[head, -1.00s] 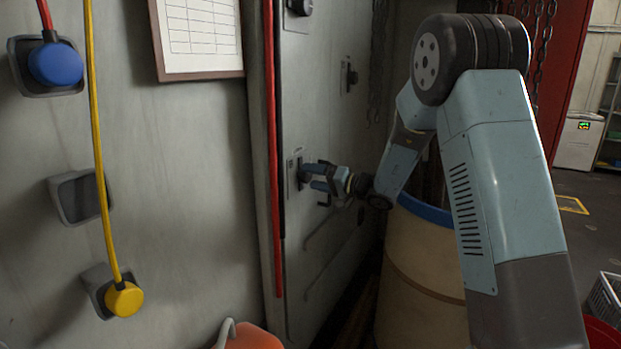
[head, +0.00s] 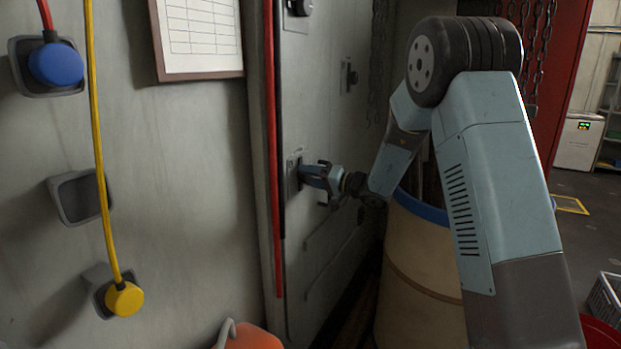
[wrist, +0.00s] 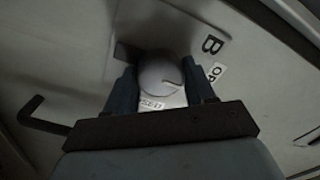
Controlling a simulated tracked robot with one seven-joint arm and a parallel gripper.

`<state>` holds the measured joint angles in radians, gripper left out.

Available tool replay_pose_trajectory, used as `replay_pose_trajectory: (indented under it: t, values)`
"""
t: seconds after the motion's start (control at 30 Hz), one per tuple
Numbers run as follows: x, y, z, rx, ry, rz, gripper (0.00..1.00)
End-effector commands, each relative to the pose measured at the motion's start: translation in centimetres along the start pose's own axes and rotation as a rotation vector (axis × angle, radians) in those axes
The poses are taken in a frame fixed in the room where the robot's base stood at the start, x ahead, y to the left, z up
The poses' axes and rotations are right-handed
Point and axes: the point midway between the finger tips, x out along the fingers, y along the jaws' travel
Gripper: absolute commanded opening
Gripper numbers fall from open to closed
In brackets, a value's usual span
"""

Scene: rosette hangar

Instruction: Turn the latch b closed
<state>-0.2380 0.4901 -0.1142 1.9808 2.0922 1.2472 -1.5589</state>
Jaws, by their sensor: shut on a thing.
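Latch b is a round grey knob (wrist: 160,78) on a plate marked with a B in the wrist view. A dark lever-like piece sticks out at its upper left. Small labels sit beside the knob, one starting "OP" and one ending "SED", both partly covered. My gripper (wrist: 162,88) has its two blue fingers on either side of the knob and is shut on it. In the head view my gripper (head: 314,176) reaches the grey panel low at centre, and its fingers largely hide the latch. I cannot tell the latch's exact angle.
Two more knobs (head: 300,6) (head: 349,77) sit higher on the grey panel (head: 325,125). A red hose (head: 273,150) hangs just left of it. A beige barrel with a blue rim (head: 410,265) stands close under my arm. Chains (head: 535,50) hang behind.

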Motion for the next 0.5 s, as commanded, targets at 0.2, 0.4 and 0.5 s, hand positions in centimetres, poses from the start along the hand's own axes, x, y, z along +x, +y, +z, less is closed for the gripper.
replay_pose_trajectory:
  t: [0.2, 0.4, 0.5]
  values:
    - [-0.09, 0.23, 0.04, 0.004, 0.000, 0.005, 0.24]
    - [-0.11, 0.26, 0.05, 0.045, 0.000, 0.005, 0.24]
    - [-0.18, 0.32, 0.00, 0.091, 0.001, 0.006, 0.24]
